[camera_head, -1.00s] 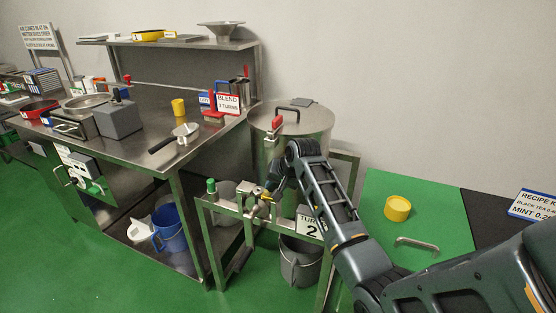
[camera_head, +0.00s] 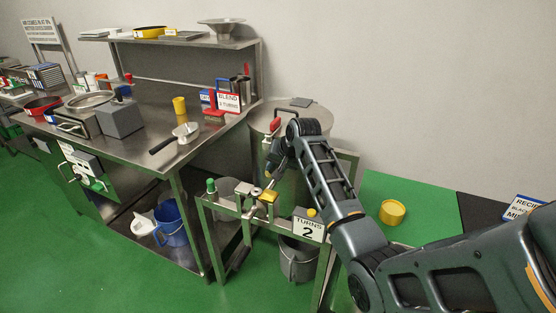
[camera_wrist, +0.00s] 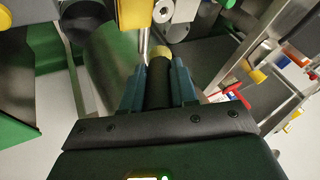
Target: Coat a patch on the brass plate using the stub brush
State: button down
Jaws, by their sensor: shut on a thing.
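My gripper (camera_wrist: 158,88) is shut on a short dark cylinder with a pale yellow tip, which looks like the stub brush (camera_wrist: 158,76). In the head view my gripper (camera_head: 271,171) points down above the metal stand, and a small yellow tip shows below it. A yellow block, probably the brass plate (camera_head: 268,196), sits on the stand's top rail just below. A yellow block also shows at the top of the wrist view (camera_wrist: 135,13), close beyond the brush tip. I cannot tell whether the tip touches anything. No coated patch is discernible.
A steel drum (camera_head: 309,126) stands behind the stand. A "TURNS 2" sign (camera_head: 308,230) hangs on the stand's right, above a grey bucket (camera_head: 298,262). A steel workbench (camera_head: 150,147) is at left. A yellow cup (camera_head: 392,212) is on the green surface at right.

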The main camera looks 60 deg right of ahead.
jog(key=shift+r, duration=0.9)
jog(key=shift+f, duration=0.15)
jog(key=shift+f, duration=0.2)
